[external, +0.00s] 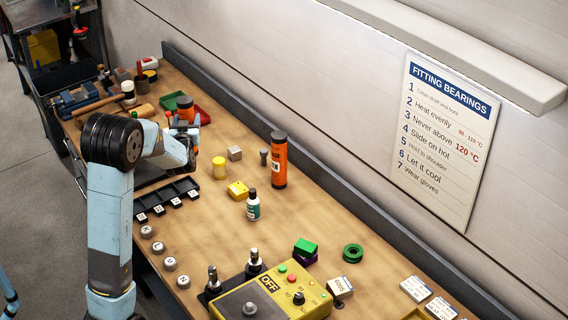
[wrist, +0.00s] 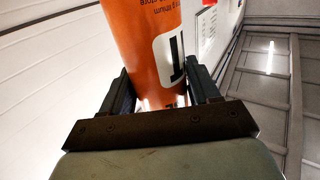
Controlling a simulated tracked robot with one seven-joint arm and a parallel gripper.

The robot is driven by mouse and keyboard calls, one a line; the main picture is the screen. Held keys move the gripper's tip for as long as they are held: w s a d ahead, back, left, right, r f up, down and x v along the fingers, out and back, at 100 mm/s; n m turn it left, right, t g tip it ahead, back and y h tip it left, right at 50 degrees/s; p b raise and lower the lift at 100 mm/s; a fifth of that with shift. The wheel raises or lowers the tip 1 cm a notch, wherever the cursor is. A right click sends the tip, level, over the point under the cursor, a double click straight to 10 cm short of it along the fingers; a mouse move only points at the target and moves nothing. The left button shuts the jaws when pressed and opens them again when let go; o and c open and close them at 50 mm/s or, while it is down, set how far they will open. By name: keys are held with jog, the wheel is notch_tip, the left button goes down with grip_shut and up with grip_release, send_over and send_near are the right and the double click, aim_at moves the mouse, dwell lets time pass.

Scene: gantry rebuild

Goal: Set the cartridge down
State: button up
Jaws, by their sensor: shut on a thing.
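An orange cartridge (wrist: 147,45) with a white label and a dark figure on it is between the fingers of my gripper (wrist: 162,95) in the wrist view. My gripper is shut on it. In the external view my gripper (external: 187,125) is over the far left part of the bench, and the held cartridge (external: 186,110) shows partly behind my arm, with a dark end up. Whether its lower end touches anything is hidden. A second, taller-looking orange cartridge (external: 279,162) with a dark cap stands upright on the bench near the back edge.
A green tray (external: 171,100) and a red tray (external: 202,115) lie near my gripper. A yellow cylinder (external: 219,168), a grey block (external: 235,154), a yellow block (external: 238,190) and a bottle (external: 253,206) stand nearby. A black slotted rack (external: 168,198) lies along the front. The bench (external: 330,225) has clear wood right of the second cartridge.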

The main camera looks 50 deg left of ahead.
jog(key=w+d+r, duration=0.1)
jog(key=w+d, duration=0.4)
jog(key=d, duration=0.7)
jog(key=w+d+r, duration=0.1)
jog(key=w+d, duration=0.4)
jog(key=d, duration=0.6)
jog(key=s+d+f+n+g+y, duration=0.1)
jog(key=s+d+f+g, duration=0.1)
jog(key=d, duration=2.1)
jog(key=w+f, duration=1.3)
jog(key=shift+w, duration=0.25)
jog(key=shift+f, duration=0.15)
